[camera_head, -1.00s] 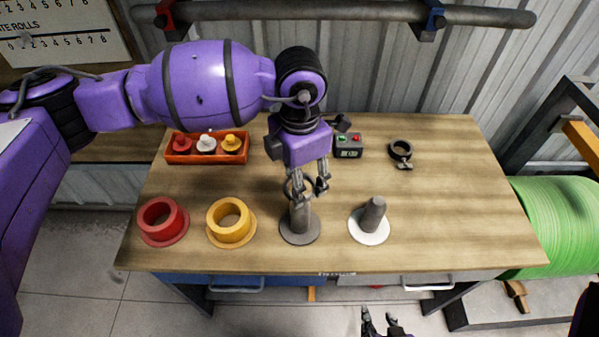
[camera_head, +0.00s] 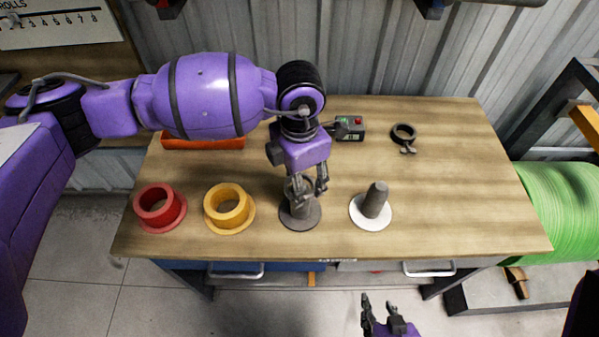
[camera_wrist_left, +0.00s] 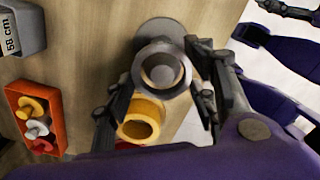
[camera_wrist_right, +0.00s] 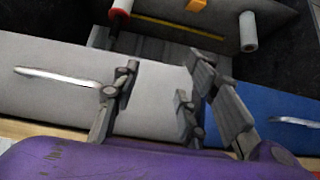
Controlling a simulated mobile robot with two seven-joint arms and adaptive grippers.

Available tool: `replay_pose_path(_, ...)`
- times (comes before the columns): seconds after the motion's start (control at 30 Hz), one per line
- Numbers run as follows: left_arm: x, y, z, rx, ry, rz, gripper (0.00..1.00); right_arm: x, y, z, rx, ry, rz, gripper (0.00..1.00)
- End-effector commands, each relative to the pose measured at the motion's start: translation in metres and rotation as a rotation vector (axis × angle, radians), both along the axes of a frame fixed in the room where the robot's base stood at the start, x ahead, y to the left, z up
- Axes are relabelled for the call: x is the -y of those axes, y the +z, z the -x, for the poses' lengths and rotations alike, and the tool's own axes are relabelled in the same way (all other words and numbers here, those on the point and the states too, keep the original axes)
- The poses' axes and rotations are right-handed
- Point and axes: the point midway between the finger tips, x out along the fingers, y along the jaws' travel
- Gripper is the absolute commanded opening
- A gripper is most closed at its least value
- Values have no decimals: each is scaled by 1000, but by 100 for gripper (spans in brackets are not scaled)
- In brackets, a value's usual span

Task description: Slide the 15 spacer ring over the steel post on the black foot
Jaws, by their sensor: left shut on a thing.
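The steel post (camera_head: 299,210) stands upright on its round black foot (camera_head: 313,221) near the table's middle front. My left gripper (camera_head: 308,188) is over it, shut on a grey spacer ring (camera_head: 297,183) at the level of the post's top. In the left wrist view the ring (camera_wrist_left: 146,70) lines up with the post (camera_wrist_left: 162,68), whose top shows inside its opening. The fingers partly hide both, and I cannot tell how far the ring is down around the post. My right gripper (camera_head: 384,308) is open and empty, below the table's front edge.
A grey post on a white foot (camera_head: 360,221) stands to the right. Yellow (camera_head: 240,228) and red (camera_head: 176,222) flanged rings are to the left. Behind are an orange tray (camera_head: 190,144), partly hidden by my left arm, a button box (camera_head: 350,128) and a black clamp ring (camera_head: 403,133).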

Motion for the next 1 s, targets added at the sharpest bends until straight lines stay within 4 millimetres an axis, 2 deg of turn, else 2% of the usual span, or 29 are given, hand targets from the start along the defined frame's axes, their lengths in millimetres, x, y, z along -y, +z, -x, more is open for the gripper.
replay_pose_path(1.0, 0, -63, 1, -4, 0, 0, 19, 12, -20, 15, -22, -3, 22, 40)
